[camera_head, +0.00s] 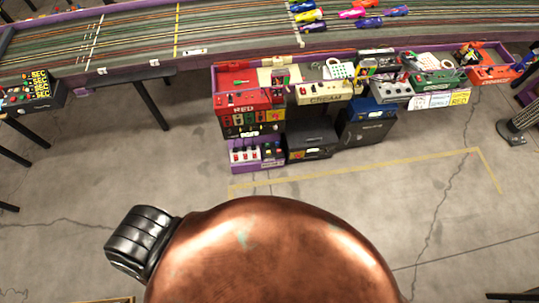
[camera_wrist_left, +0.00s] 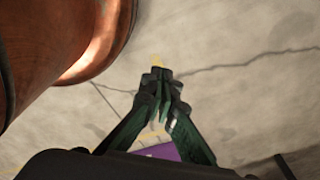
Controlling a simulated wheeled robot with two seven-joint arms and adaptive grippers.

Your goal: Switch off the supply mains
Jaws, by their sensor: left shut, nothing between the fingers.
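I cannot tell which thing is the supply mains. In the head view, a purple unit with white and red parts (camera_head: 257,155) stands low on the floor. Above it are a dark panel with coloured parts (camera_head: 250,122) and a red panel marked RED (camera_head: 243,103). Switch positions are too small to tell. My left gripper (camera_wrist_left: 160,76) shows in the left wrist view, shut and empty above the concrete floor, touching nothing that I can see. A purple surface (camera_wrist_left: 160,152) shows behind its fingers. My left gripper does not show in the head view; my right gripper is in neither view.
The slot track (camera_head: 130,45) crosses the back, with several coloured cars (camera_head: 352,13) on it. Dark boxes (camera_head: 310,140) stand beside the purple unit. A control box (camera_head: 30,95) is at far left. Yellow tape (camera_head: 360,168) marks the floor, which is clear in front.

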